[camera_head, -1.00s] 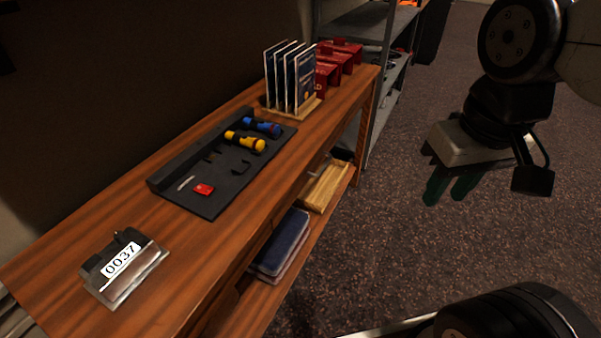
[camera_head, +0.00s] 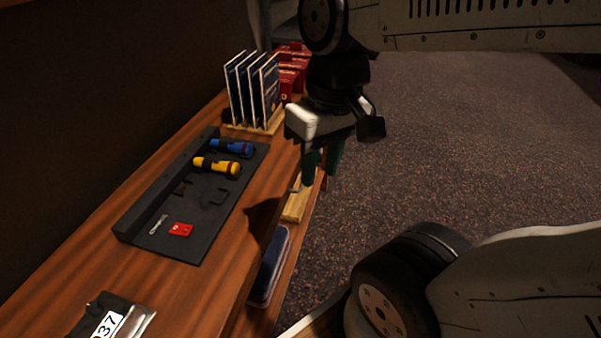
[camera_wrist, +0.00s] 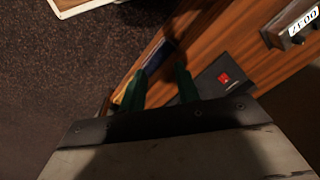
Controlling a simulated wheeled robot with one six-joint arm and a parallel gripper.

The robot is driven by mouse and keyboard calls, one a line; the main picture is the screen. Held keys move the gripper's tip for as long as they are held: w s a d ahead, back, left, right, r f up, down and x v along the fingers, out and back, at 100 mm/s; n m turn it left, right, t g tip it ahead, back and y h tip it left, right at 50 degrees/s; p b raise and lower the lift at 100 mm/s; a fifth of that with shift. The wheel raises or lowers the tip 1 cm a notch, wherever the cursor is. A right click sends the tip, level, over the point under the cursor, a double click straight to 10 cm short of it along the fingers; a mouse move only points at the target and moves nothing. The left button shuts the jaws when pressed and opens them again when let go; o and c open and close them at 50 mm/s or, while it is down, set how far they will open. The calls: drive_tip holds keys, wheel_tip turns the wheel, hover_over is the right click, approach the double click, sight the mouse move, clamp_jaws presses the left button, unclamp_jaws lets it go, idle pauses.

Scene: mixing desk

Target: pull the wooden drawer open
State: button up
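A light wooden piece (camera_head: 296,205), which looks like the wooden drawer, shows below the desk's front edge in the head view. A small metallic bar, perhaps its handle, is near its top, partly hidden by my gripper. My gripper (camera_head: 321,170) points down beside the desk's front edge, above and slightly right of the wooden piece. Its two green fingers are apart with nothing between them. In the wrist view the open fingers (camera_wrist: 160,74) are over the desk's front side. I cannot tell how far the drawer is out.
Blue items (camera_head: 268,268) lie on the lower shelf.

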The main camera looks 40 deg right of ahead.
drive_tip(key=w+d+f+m+t+y, duration=0.1)
drive_tip(key=w+d+f+m+y, duration=0.15)
drive_tip(key=w+f+y, duration=0.45)
drive_tip(key=w+d+f+m+y, duration=0.1)
drive_tip(key=w+d+f+y, duration=0.35)
drive_tip(key=w, duration=0.45)
drive_tip(key=w+d+f+m+t+h, duration=0.35)
drive_tip(key=d+f+m+t, duration=0.55)
drive_tip(key=d+f, duration=0.9)
drive_tip(key=w+a+f+n+t, duration=0.1)
drive_tip(key=w+a+f+n, duration=0.1)
drive_tip(key=w+a, duration=0.4)
drive_tip(key=shift+w+f+t+y, duration=0.15)
drive_tip(key=shift+f+t+y, duration=0.25)
drive_tip(key=shift+f, duration=0.25)
drive_tip(key=shift+a, duration=0.1)
clamp_jaws()
